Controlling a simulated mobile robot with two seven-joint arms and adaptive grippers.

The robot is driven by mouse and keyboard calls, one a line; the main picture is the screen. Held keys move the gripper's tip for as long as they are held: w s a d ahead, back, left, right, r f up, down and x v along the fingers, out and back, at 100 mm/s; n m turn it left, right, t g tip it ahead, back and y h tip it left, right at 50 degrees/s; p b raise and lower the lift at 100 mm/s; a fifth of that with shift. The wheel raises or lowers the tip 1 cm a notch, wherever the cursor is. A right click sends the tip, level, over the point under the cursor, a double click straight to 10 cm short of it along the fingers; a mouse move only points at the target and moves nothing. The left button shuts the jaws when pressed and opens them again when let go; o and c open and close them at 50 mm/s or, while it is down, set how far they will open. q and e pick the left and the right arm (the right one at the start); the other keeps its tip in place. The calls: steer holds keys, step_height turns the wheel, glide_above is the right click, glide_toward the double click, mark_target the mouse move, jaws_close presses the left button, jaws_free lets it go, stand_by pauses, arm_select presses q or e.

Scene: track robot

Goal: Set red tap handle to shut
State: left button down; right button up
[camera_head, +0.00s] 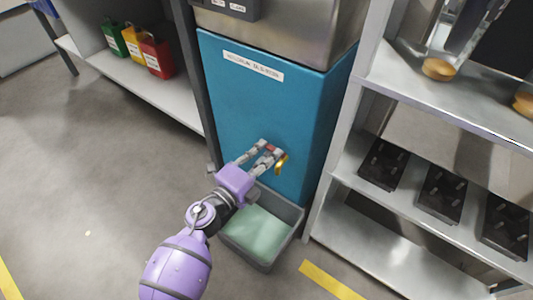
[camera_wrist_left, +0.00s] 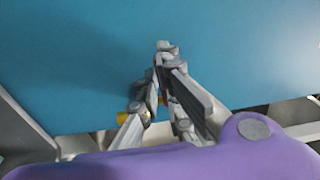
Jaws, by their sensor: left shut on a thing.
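The red tap handle (camera_head: 271,148) shows as a small red patch between the fingers of my left gripper (camera_head: 268,151). The gripper is shut on it, and the fingers hide most of it. The brass tap (camera_head: 281,165) sticks out of the lower front of the blue tank (camera_head: 245,105), just right of the fingers. In the left wrist view my fingers (camera_wrist_left: 166,62) are close together against the blue panel. I cannot tell the handle's exact angle. My right gripper is not in view.
A grey bin (camera_head: 268,259) with pale green contents stands below the tap. Shelves with black trays (camera_head: 441,194) are close on the right. A left shelf (camera_head: 165,97) holds green, yellow and red containers. The floor at left is clear.

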arm_select(q)
steer(key=c, duration=1.9)
jaws_free()
steer(key=shift+c, duration=0.2)
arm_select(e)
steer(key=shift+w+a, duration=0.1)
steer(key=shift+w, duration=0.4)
arm_select(q)
steer(key=shift+s+a, duration=0.15)
steer(key=v, duration=1.1)
steer(key=shift+s+a, duration=0.15)
steer(key=shift+s, duration=0.1)
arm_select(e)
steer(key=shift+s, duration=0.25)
